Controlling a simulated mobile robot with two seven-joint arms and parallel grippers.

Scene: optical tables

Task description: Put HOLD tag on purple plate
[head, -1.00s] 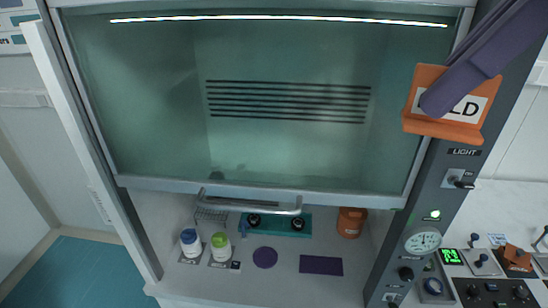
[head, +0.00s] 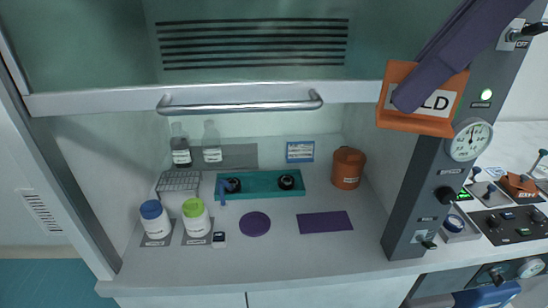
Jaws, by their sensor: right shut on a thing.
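The orange HOLD tag (head: 397,119) is held up at the right, in front of the hood's right post. Its white label is partly covered by my right gripper (head: 402,102), whose purple fingers are shut on it. Two flat purple things lie on the hood's work surface: a round purple plate (head: 255,224) near the middle and a rectangular purple plate (head: 325,222) to its right. The tag is above and to the right of both, apart from them. My left gripper is not in view.
The raised glass sash with its handle (head: 240,106) spans above the work surface. A white jar with blue lid (head: 154,220), a green-lidded jar (head: 196,218), a teal block (head: 262,184) and an orange container (head: 347,168) stand inside. The front of the surface is clear.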

